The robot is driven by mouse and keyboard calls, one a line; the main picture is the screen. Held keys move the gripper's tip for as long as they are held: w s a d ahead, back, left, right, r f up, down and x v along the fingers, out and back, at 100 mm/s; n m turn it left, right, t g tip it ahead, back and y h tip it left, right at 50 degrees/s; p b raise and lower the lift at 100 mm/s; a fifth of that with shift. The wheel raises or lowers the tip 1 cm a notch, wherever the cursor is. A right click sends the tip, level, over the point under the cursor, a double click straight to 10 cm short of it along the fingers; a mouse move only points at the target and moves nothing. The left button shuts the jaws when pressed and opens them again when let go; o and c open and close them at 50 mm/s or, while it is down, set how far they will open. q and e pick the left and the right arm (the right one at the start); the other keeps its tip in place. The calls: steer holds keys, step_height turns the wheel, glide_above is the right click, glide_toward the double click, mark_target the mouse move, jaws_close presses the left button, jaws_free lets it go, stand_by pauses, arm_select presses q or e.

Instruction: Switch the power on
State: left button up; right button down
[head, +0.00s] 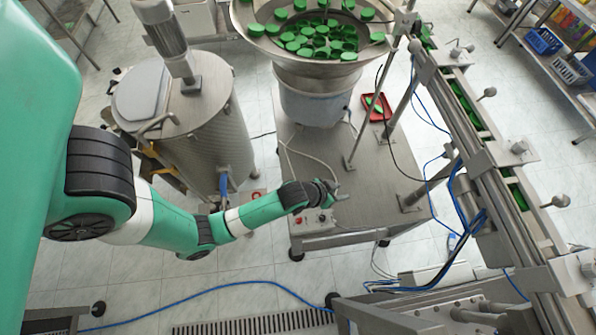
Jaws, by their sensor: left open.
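My left arm reaches in from the left, and its gripper (336,191) is open and empty at the front edge of the steel feeder table. Just below the gripper, a small grey control box (313,224) is fixed to the table's front. It carries a red button (299,220) and a dark knob (322,217). The gripper and wrist are close above the box and hide part of its top. I cannot tell whether they touch it, or how the switch is set. My right gripper is not in view.
A bowl feeder (305,62) full of green caps stands on the steel table (372,196). A red tray (377,107) lies behind on it. A steel tank (205,130) stands left, beside my forearm. A conveyor (497,190) runs along the right. Blue cables cross the floor.

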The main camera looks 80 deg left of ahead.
mark_target(299, 220)
arm_select(q)
steer(key=s+d+f+n+g+b, duration=0.15)
steer(key=s+f+g, duration=0.25)
steer(key=s+f, duration=1.25)
steer(key=shift+m+h, duration=0.25)
steer(key=shift+h, duration=0.05)
steer(key=b+x, duration=0.1)
steer(key=x, duration=0.2)
steer(key=b+x, duration=0.2)
steer(key=x, duration=0.2)
steer(key=b+x, duration=0.2)
steer(key=x, duration=0.1)
steer(key=shift+s+a+f, duration=0.15)
steer(key=shift+a+f, duration=0.05)
steer(key=shift+f, duration=0.15)
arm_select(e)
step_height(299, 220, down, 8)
arm_select(q)
jaws_close()
